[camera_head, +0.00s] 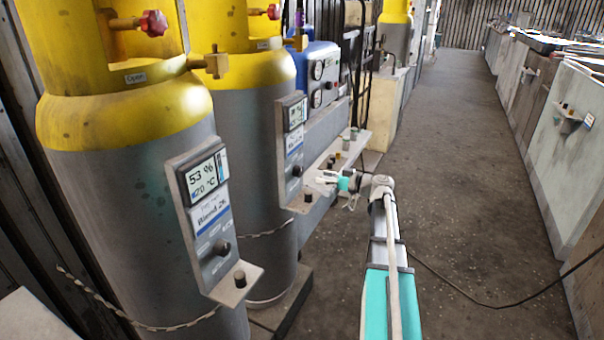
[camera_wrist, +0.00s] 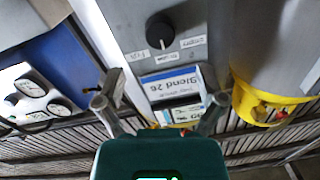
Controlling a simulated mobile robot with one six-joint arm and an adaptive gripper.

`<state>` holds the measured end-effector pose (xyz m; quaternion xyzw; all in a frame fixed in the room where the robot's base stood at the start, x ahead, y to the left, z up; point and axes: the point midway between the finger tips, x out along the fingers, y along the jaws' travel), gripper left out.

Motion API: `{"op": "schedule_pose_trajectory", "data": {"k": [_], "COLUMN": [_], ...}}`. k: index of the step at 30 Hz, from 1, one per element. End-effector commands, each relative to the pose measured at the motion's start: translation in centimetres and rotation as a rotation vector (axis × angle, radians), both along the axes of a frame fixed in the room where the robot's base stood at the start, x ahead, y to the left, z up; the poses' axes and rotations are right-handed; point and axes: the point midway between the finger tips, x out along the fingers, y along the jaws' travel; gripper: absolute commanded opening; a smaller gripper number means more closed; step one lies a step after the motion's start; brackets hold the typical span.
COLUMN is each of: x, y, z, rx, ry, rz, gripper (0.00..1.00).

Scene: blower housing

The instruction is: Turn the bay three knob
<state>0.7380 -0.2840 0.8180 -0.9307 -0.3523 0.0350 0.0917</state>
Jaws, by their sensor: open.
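In the wrist view, which is upside down, a round black knob (camera_wrist: 159,32) with a white pointer line sits on a grey panel (camera_wrist: 195,52) with small labels beside it. A "Blend 26" label and a display are on the same panel. My gripper (camera_wrist: 166,92) is open and empty, apart from the knob. In the head view, my gripper (camera_head: 328,178) is by the second cylinder's panel (camera_head: 292,130), whose black knob (camera_head: 297,170) is to its left. The near panel (camera_head: 205,200) has its own knob (camera_head: 222,247). I cannot read a bay number.
Grey and yellow cylinders (camera_head: 125,190) stand along the left, held by chains. Small shelves (camera_head: 240,283) with pegs jut below the panels. A blue unit with gauges (camera_head: 318,70) stands beyond. A cable (camera_head: 480,300) lies on the open floor at right.

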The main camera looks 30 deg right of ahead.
Motion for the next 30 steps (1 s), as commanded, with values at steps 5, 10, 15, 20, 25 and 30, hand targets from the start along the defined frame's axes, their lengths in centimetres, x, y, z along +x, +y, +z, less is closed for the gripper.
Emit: {"op": "schedule_pose_trajectory", "data": {"k": [5, 10, 15, 20, 25, 30], "x": [2.1, 3.8, 4.9, 5.3, 5.4, 5.4], "y": [1.8, 3.3, 4.3, 4.7, 4.8, 4.8], "z": [0.0, 0.0, 0.0, 0.0, 0.0, 0.0], "rx": [0.000, -0.001, -0.001, -0.001, -0.001, -0.001], "ry": [0.000, 0.001, 0.001, 0.001, 0.001, 0.001], "rz": [0.002, 0.001, 0.000, 0.000, 0.000, 0.000], "gripper": [0.89, 0.89, 0.89, 0.89, 0.89, 0.84]}}
